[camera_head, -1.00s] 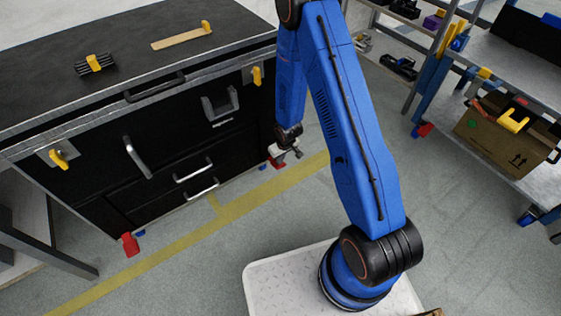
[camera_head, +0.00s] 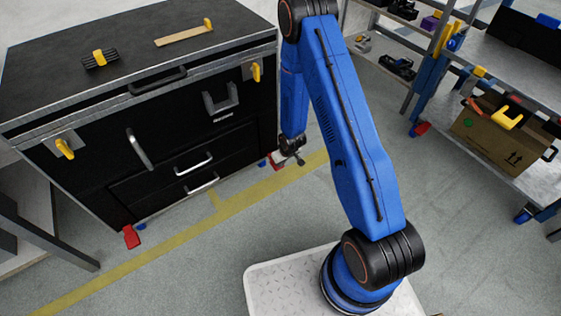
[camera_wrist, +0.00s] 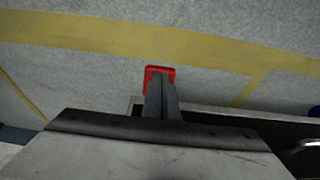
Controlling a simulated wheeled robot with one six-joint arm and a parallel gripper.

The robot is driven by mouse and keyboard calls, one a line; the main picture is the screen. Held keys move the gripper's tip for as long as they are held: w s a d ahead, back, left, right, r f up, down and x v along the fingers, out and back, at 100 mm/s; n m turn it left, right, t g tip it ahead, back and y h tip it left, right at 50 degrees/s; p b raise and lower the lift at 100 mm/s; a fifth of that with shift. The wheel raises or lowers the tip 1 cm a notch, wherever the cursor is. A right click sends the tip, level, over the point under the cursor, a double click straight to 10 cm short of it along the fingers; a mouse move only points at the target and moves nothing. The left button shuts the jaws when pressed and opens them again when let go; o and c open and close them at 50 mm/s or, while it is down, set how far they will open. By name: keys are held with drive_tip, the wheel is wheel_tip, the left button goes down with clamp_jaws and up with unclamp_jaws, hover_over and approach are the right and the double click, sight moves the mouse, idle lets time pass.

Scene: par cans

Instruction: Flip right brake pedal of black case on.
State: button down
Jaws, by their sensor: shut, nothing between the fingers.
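The black case (camera_head: 95,185) is a large wheeled chest at the left in the head view. Its right brake pedal (camera_head: 277,162) is red and sits low at the right front corner, partly hidden by my gripper. In the wrist view the red pedal (camera_wrist: 160,71) shows at the tips of my fingers. My gripper (camera_head: 300,160) is shut and empty, pointing down beside the pedal. In the wrist view its closed fingers (camera_wrist: 160,80) overlap the pedal; I cannot tell whether they touch it. The left brake pedal (camera_head: 131,236), also red, is at the left front corner.
Yellow floor tape (camera_head: 235,205) runs past the case's front. The floor between the case and my base is clear. A shelf rack with a cardboard box (camera_head: 500,135) stands at the right. A dark-framed stand (camera_head: 50,235) is at the lower left.

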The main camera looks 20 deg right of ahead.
drive_tip(key=shift+s+f, duration=0.1)
drive_tip(key=shift+f, duration=0.45)
drive_tip(key=shift+r, duration=0.15)
drive_tip(key=s+d+r, duration=0.2)
drive_tip(key=s+r, duration=0.5)
drive_tip(key=r, duration=0.4)
drive_tip(key=shift+d+r, duration=0.15)
drive_tip(key=shift+r, duration=0.05)
drive_tip(key=shift+w, duration=0.1)
idle(0.5)
